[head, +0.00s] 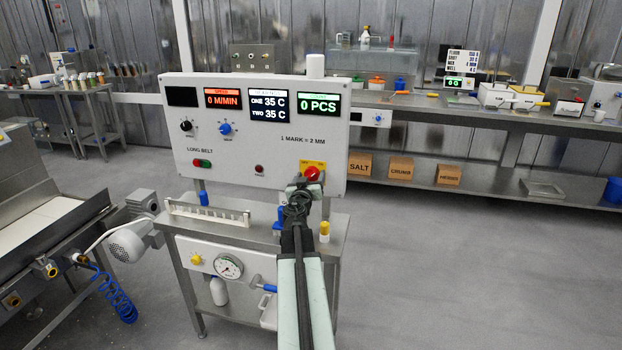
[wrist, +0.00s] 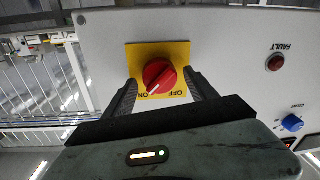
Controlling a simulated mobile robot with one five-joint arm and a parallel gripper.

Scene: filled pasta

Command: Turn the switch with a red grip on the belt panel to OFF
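The switch with a red round grip (head: 311,173) sits on a yellow plate (head: 320,164) at the lower right of the belt panel (head: 240,150). In the wrist view, where the lettering is upside down, the red grip (wrist: 160,75) has a white mark pointing down-left, toward ON. OFF is printed to the right of ON on the yellow plate (wrist: 182,52). My gripper (wrist: 162,77) is open, with one dark finger on each side of the red grip and gaps showing between. In the head view, my gripper (head: 305,183) is just below the switch and partly hides it.
A red FAULT lamp (wrist: 275,62) and a blue knob (wrist: 291,123) are on the same panel. Below the panel stands a metal stand (head: 335,232) with a white comb-like rack (head: 207,214) and a yellow-capped item (head: 324,231). The floor at right is clear.

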